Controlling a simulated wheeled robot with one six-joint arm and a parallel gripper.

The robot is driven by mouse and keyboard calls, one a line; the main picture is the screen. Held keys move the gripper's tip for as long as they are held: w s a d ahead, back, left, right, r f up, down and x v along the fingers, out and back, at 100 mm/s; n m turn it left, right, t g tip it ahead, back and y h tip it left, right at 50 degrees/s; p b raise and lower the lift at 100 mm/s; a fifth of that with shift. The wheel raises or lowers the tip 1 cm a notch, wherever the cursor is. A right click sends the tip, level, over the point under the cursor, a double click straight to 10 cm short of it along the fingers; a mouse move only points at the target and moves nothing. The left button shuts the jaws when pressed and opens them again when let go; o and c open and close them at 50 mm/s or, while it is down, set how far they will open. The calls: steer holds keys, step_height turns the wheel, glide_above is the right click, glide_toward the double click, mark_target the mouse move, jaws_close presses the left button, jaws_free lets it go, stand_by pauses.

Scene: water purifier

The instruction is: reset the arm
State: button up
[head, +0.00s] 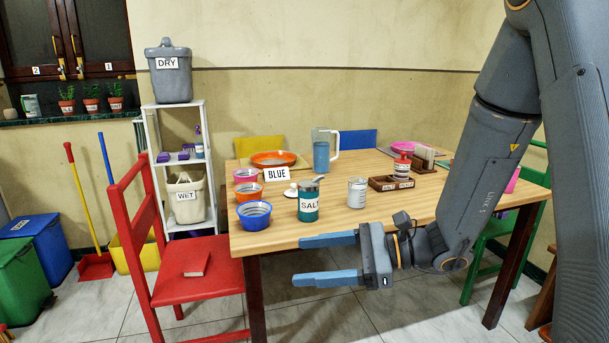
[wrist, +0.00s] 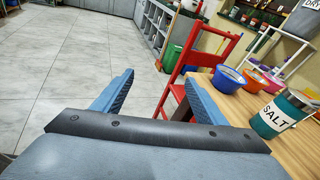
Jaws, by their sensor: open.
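My gripper (head: 327,260) is open and empty in front of the near edge of the wooden table (head: 335,223), its two blue fingers pointing left. In the wrist view my gripper (wrist: 155,90) shows its spread fingers with only floor and the red chair beyond them. My arm comes down from the upper right in the head view. The teal salt jar (head: 309,203) stands on the table just behind the upper finger, and it also shows at the right of the wrist view (wrist: 280,115).
The red chair (head: 195,265) stands left of my gripper. Blue (head: 254,216), orange (head: 249,191) and pink (head: 245,175) bowls line the table's left side. Open floor lies below my gripper.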

steer(key=s+f+n+g+h, duration=0.2)
steer(key=s+n+g+h, duration=0.5)
steer(key=s+n, duration=0.65)
steer(key=s+d+r+n+t+h+p, duration=0.1)
steer(key=d+r+h+p, duration=0.3)
steer(key=d+p, duration=0.4)
steer(key=s+d+r+n+t+h+p, duration=0.2)
steer(key=d+r+n+t+h+p, duration=0.1)
steer(key=d+p, duration=0.5)
step_height(320, 180, up, 3)
steer(key=shift+s+d+f+t+h, duration=0.2)
steer(key=shift+d+t+h, duration=0.2)
steer(key=shift+d+h, duration=0.4)
